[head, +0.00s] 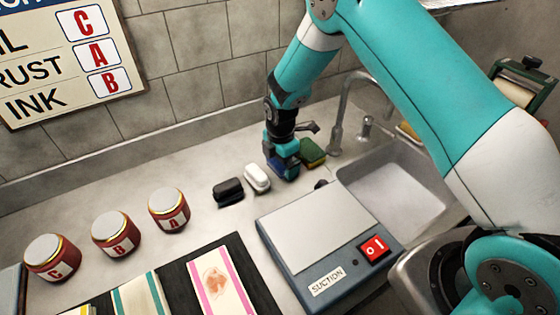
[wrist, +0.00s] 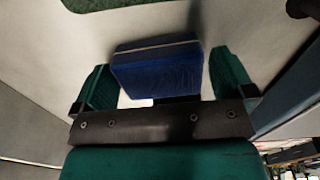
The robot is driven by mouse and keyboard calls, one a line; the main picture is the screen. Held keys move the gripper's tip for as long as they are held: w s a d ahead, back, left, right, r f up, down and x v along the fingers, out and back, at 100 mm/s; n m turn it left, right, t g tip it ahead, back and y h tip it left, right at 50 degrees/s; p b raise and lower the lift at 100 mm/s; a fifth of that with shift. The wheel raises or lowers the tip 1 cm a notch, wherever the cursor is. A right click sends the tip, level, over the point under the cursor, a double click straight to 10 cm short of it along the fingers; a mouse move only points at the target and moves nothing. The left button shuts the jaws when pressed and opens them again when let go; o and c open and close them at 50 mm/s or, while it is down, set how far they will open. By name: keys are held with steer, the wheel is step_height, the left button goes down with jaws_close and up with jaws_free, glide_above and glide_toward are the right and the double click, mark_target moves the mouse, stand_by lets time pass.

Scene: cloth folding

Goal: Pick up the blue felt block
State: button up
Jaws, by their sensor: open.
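The blue felt block (wrist: 158,70) shows in the wrist view between the two green fingers of my open gripper (wrist: 162,88). A narrow pale gap shows on each side of it, so the fingers do not appear to press on it. In the head view my gripper (head: 284,168) points down at the counter beside the sink. The blue block (head: 291,172) is a dark blue shape low at the gripper there, mostly hidden by it.
A white block (head: 257,177) and a black block (head: 228,191) lie just left of my gripper. A green sponge (head: 312,152) is close on its right. The suction box (head: 325,235) is in front, the sink (head: 395,190) to the right. Three jars (head: 116,235) stand left.

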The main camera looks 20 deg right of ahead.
steer(key=c, duration=0.8)
steer(key=shift+r, duration=0.15)
step_height(320, 180, up, 20)
steer(key=b, duration=0.3)
steer(key=o, duration=0.4)
steer(key=shift+c, duration=0.2)
steer(key=c, duration=0.3)
